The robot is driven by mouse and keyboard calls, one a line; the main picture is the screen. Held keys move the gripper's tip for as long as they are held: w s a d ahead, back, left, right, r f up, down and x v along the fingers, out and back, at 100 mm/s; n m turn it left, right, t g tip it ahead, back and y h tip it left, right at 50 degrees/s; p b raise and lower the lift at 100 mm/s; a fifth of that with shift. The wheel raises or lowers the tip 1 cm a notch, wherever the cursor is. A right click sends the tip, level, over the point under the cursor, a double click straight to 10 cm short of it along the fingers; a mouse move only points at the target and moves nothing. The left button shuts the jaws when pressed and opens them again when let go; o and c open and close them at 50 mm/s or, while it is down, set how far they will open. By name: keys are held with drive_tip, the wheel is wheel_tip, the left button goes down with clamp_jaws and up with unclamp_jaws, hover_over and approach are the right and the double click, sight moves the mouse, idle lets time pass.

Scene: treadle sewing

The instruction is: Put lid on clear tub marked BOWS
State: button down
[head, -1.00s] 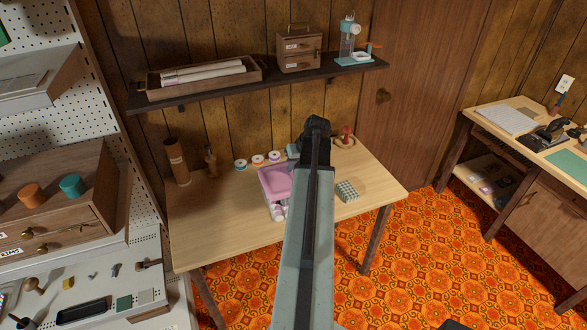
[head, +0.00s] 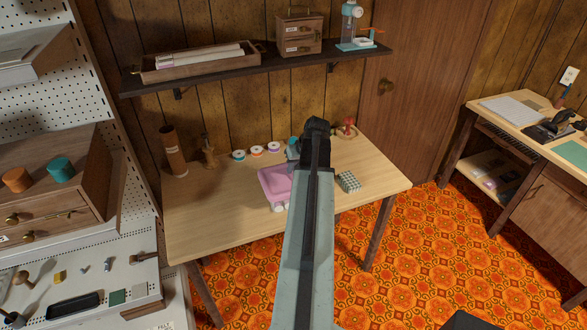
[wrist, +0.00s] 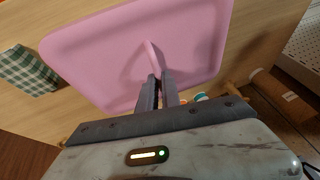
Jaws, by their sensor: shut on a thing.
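The pink lid (head: 272,182) is over the middle of the wooden table, left of my arm. In the wrist view the lid (wrist: 100,55) fills the upper middle. My gripper (wrist: 155,80) is shut on the upright tab at the lid's middle. In the head view my arm hides the gripper and the lid's right part. Only a small pale piece of the clear tub (head: 278,208) shows below the lid's front edge. The BOWS mark is not readable. I cannot tell whether the lid touches the tub's rim.
Several thread spools (head: 257,151) stand behind the lid. A brown cylinder (head: 173,152) and a wooden stand (head: 208,152) are at the back left. A checkered block (head: 348,181) sits to the right. A shelf (head: 255,68) hangs above. The table's front left is clear.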

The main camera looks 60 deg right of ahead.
drive_tip(key=shift+f, duration=0.1)
drive_tip(key=c, duration=1.5)
unclamp_jaws()
drive_tip(key=p+v, duration=0.7)
drive_tip(key=v, duration=0.1)
drive_tip(key=shift+s+f, duration=0.1)
